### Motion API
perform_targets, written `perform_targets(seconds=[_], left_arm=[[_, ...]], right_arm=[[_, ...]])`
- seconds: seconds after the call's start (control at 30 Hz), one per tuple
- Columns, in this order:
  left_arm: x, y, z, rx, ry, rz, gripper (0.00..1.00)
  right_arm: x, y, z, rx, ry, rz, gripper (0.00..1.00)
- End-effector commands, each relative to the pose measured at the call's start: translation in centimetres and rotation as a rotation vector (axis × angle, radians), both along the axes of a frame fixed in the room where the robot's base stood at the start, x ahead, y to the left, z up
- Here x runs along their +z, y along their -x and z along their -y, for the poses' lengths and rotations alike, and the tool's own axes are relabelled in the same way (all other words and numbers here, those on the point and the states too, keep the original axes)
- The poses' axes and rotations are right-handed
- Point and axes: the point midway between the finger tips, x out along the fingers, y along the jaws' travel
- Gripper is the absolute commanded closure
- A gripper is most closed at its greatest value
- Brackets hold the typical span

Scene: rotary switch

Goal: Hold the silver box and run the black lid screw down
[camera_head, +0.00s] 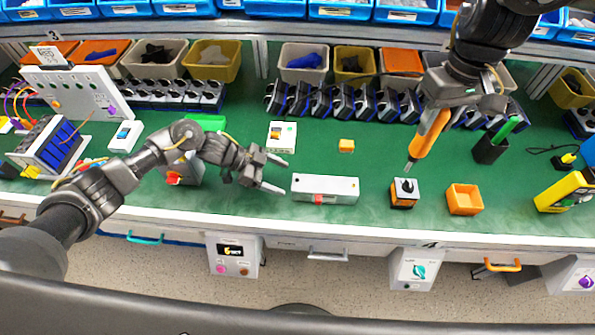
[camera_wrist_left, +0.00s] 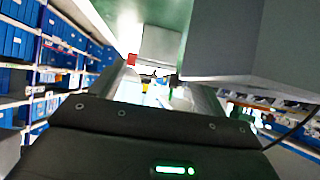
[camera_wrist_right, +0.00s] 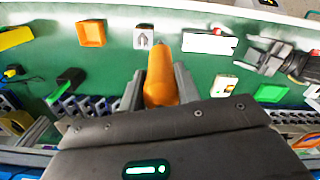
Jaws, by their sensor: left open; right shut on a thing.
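The silver box (camera_head: 335,185) is long and low, with a red part on its near side, and lies on the green bench. It also shows in the right wrist view (camera_wrist_right: 200,43), with a small dark spot near one end; I cannot tell if that is the black lid screw. My left gripper (camera_head: 279,177) is open just left of the box's left end, apart from it. My right gripper (camera_head: 446,104) is shut on an orange screwdriver (camera_head: 428,132). Its tip points down, right of the box, near a small switch block with a black knob (camera_head: 404,187).
An orange tray (camera_head: 464,199) stands right of the switch block, and a black holder (camera_head: 490,148) behind it. A white card box (camera_head: 281,136) and a small orange block (camera_head: 346,146) lie behind the silver box. A row of dark blue modules lines the back.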

Motion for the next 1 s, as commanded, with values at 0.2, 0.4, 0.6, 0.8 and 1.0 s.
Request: perform_targets(seconds=[0.2,0.4,0.6,0.8,1.0], left_arm=[[-0.7,-0.1,1.2,-0.009,0.001,0.000,0.25],[-2.2,0.0,3.1,-0.008,0.002,-0.001,0.25],[-3.3,0.0,4.9,-0.006,0.002,0.000,0.25],[-4.0,0.0,6.0,-0.004,0.001,0.000,0.25],[-4.1,0.0,6.3,-0.003,0.000,0.001,0.25]], right_arm=[[-0.6,0.2,0.4,-0.008,0.000,0.001,1.00],[-2.1,0.1,0.3,-0.007,0.000,0.001,1.00],[-2.9,0.1,0.2,-0.004,-0.001,0.002,1.00],[-3.3,0.1,0.2,-0.004,-0.001,0.002,1.00],[-3.4,0.1,0.1,-0.003,-0.001,0.002,1.00]])
